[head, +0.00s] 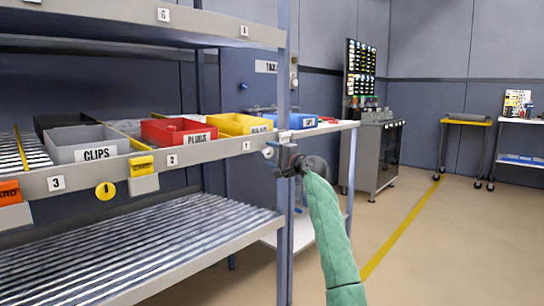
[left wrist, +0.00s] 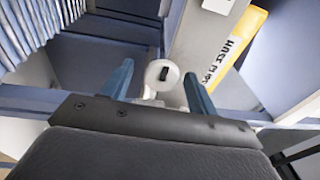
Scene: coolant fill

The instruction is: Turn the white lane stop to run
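The white lane stop (head: 268,152) is a small round knob on the front rail at the right end of the shelf. My left gripper (head: 284,166) is at the shelf's corner post, close to the knob. In its own wrist view the two blue fingers of the left gripper (left wrist: 158,70) stand apart, one on each side of the knob, with gaps visible. Contact cannot be told. My right gripper is not in view.
Grey (head: 84,140), red (head: 178,131) and yellow (head: 240,123) bins stand on the shelf above. The upright post (head: 284,235) is right beside my gripper. The floor (head: 440,240) to the right is clear.

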